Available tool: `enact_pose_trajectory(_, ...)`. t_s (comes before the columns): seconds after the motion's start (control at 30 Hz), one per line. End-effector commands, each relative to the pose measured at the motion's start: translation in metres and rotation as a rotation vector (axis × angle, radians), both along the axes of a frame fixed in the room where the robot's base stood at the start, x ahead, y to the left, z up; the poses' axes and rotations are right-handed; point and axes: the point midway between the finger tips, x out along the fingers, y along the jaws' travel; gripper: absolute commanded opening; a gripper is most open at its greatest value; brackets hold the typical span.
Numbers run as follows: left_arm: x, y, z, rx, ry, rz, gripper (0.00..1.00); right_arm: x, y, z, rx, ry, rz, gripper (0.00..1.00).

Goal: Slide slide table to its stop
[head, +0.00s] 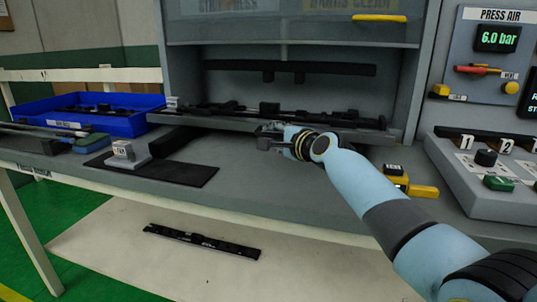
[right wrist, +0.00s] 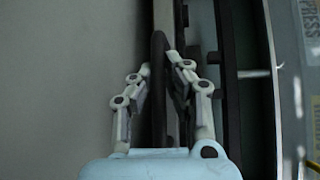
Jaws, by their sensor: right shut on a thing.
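The slide table (head: 225,119) is a grey shelf in the press opening, with a long black trim part (head: 300,112) lying on it. My right gripper (head: 264,135) is at the slide table's front edge, near its middle. In the right wrist view my right gripper (right wrist: 164,70) is shut on a dark bar along that edge, which I take to be the slide table's handle (right wrist: 159,50). The fingers hide part of the bar. My left gripper is not in view.
A black upper tool (head: 335,68) hangs above the slide table. A blue bin (head: 125,125) stands at the left, with a dark mat (head: 185,174) in front. A yellow device (head: 422,190) lies right of my arm. A black strip (head: 203,241) lies on the lower shelf.

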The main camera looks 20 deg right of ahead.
Motion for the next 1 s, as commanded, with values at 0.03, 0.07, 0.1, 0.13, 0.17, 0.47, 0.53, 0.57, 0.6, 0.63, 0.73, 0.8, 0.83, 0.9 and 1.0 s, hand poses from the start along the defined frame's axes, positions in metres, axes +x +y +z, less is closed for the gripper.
enact_pose_trajectory(0.03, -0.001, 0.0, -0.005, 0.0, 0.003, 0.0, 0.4, 0.003, -0.003, -0.008, -0.005, 0.01, 0.001, 0.0)
enact_pose_trajectory(0.07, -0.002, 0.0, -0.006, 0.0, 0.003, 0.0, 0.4, 0.004, -0.004, -0.008, -0.004, 0.011, 0.001, 0.0)
enact_pose_trajectory(0.1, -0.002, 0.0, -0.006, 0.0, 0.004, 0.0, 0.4, 0.005, -0.005, -0.007, -0.004, 0.011, 0.001, 0.0)
enact_pose_trajectory(0.13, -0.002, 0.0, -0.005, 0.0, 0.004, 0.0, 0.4, 0.005, -0.005, -0.006, -0.003, 0.012, 0.001, 0.0)
enact_pose_trajectory(0.17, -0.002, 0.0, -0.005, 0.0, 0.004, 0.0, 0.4, 0.005, -0.005, -0.006, -0.003, 0.012, 0.001, 0.0)
enact_pose_trajectory(0.47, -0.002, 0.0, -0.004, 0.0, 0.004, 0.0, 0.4, 0.004, -0.005, -0.005, -0.004, 0.011, 0.001, 0.24)
enact_pose_trajectory(0.53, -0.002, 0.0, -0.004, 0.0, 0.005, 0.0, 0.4, 0.005, -0.005, -0.004, -0.003, 0.01, 0.001, 0.33)
enact_pose_trajectory(0.57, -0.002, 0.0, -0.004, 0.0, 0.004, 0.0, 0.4, 0.005, -0.005, -0.004, -0.003, 0.01, 0.001, 0.36)
enact_pose_trajectory(0.6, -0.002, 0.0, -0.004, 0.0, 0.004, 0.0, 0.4, 0.005, -0.005, -0.004, -0.003, 0.009, 0.0, 0.36)
enact_pose_trajectory(0.63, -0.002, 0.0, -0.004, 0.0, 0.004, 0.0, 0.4, 0.005, -0.005, -0.004, -0.002, 0.009, 0.0, 0.36)
enact_pose_trajectory(0.73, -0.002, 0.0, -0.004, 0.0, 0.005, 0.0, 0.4, 0.005, -0.004, -0.003, -0.001, 0.008, 0.001, 0.36)
enact_pose_trajectory(0.8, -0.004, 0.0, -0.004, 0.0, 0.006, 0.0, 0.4, 0.005, -0.004, -0.003, -0.001, 0.007, 0.001, 0.36)
enact_pose_trajectory(0.83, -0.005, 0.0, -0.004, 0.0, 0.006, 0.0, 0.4, 0.004, -0.005, -0.003, 0.0, 0.007, 0.001, 0.36)
enact_pose_trajectory(0.9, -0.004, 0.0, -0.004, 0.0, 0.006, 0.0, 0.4, 0.001, -0.005, -0.002, -0.002, 0.006, 0.001, 0.36)
enact_pose_trajectory(1.0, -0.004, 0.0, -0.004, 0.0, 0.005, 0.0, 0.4, -0.01, -0.008, -0.001, -0.002, 0.007, 0.001, 0.36)
